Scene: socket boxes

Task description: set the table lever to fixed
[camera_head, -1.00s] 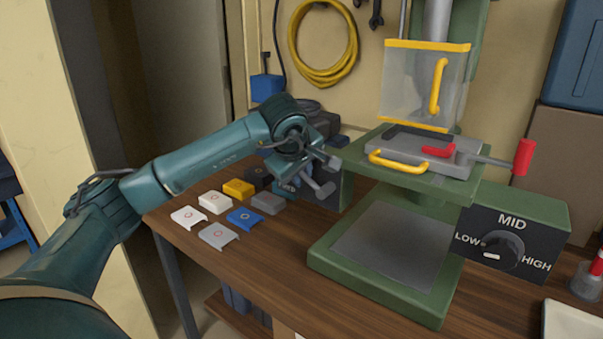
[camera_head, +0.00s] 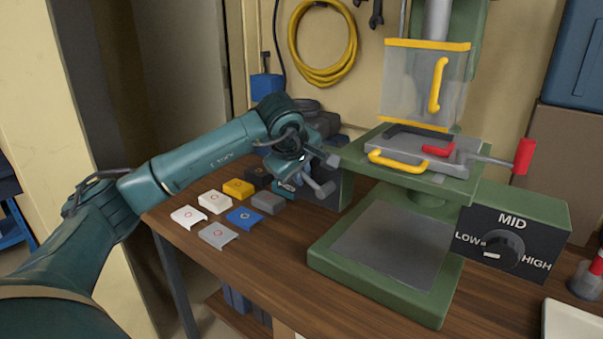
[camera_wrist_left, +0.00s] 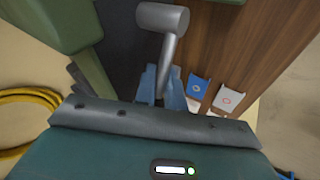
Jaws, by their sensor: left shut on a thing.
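The grey metal table lever (camera_wrist_left: 172,50) shows in the left wrist view as a shaft with a thick round end (camera_wrist_left: 162,17). It also shows in the head view (camera_head: 322,187), in front of a dark panel on the machine's left side. My left gripper (camera_wrist_left: 162,85) has its blue fingers on either side of the shaft and is shut on it. In the head view the left gripper (camera_head: 296,176) is partly hidden by its own wrist. No fixed marking is readable. My right gripper is not in view.
The green press (camera_head: 385,270) stands on the wooden table (camera_head: 235,262), with a clear yellow-edged guard (camera_head: 412,85) above its plate. Several coloured socket boxes, including a blue one (camera_head: 244,218), lie left of it. A MID dial (camera_head: 502,250) is at right.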

